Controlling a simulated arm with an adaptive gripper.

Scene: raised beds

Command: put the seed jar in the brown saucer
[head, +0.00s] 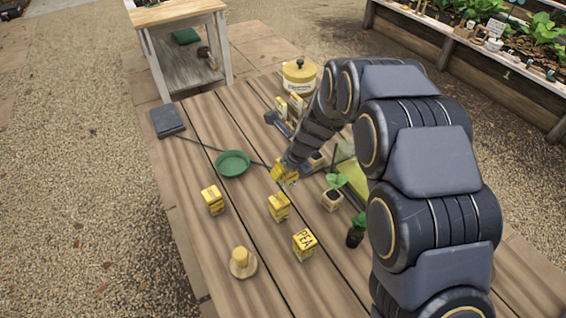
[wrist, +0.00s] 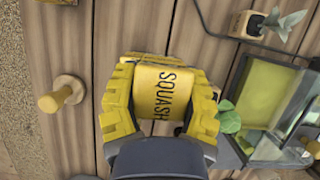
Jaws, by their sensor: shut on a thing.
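My gripper (head: 286,176) is low over the middle of the table in the head view. In the wrist view my gripper's yellow fingers (wrist: 163,100) are shut on a yellow box (wrist: 160,88) marked SQUASH. A large cream and yellow lidded container (head: 299,78) stands at the far end of the table; I cannot tell whether it is the seed jar. A round green saucer (head: 232,163) lies left of my gripper and looks empty. I see no clearly brown saucer. A pale wooden disc with a yellow knob (head: 243,262) is at the near left, also in the wrist view (wrist: 62,93).
Yellow boxes stand nearby: one (head: 212,200) left, one (head: 278,206) in the middle, one marked PEA (head: 304,243) nearer. Potted seedlings (head: 332,198) and a glass case (wrist: 270,98) are on the right. A dark flat pad (head: 167,121) lies far left.

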